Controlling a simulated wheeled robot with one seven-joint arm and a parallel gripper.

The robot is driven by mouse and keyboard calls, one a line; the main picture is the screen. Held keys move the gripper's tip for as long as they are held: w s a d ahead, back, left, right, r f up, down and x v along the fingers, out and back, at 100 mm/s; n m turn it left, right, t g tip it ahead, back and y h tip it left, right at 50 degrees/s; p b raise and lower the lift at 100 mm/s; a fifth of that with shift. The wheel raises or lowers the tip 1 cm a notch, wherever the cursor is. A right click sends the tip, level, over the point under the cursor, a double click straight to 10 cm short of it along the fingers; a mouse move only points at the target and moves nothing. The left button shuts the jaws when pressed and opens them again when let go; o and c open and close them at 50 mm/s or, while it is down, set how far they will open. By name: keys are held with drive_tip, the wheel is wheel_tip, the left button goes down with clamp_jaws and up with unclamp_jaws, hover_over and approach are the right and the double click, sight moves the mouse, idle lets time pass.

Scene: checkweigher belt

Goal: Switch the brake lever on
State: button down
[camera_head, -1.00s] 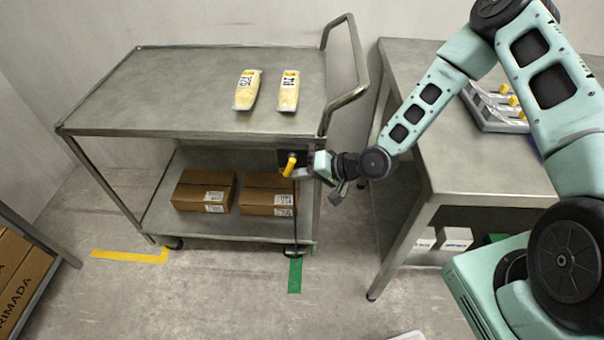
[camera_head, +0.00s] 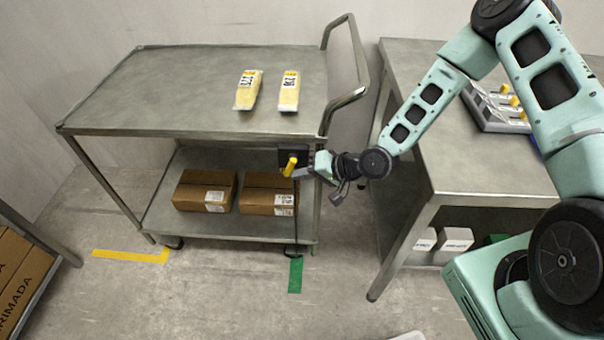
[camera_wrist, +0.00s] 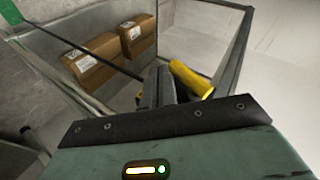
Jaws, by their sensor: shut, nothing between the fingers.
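The brake lever (camera_head: 290,166) is a yellow handle on a dark plate (camera_head: 291,155) at the front right corner of the cart (camera_head: 190,130). It slants down and to the left in the head view. My gripper (camera_head: 302,172) is shut and empty, just to the right of the lever. In the wrist view the yellow lever (camera_wrist: 190,80) lies right beside the shut fingers (camera_wrist: 161,86) of my gripper, on their right. I cannot tell whether they touch. A thin dark rod (camera_head: 296,215) runs from the plate down towards the floor.
Two yellow packs (camera_head: 248,90) lie on the cart's top. Two cardboard boxes (camera_head: 204,190) stand on its lower shelf. A steel table (camera_head: 480,165) with a tray (camera_head: 490,108) is at the right. Yellow (camera_head: 135,256) and green (camera_head: 295,274) tape mark the floor.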

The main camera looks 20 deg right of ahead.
wheel_tip(320, 180, up, 9)
drive_tip(key=shift+a+r, duration=0.1)
drive_tip(key=shift+a, duration=0.05)
drive_tip(key=shift+r, duration=0.45)
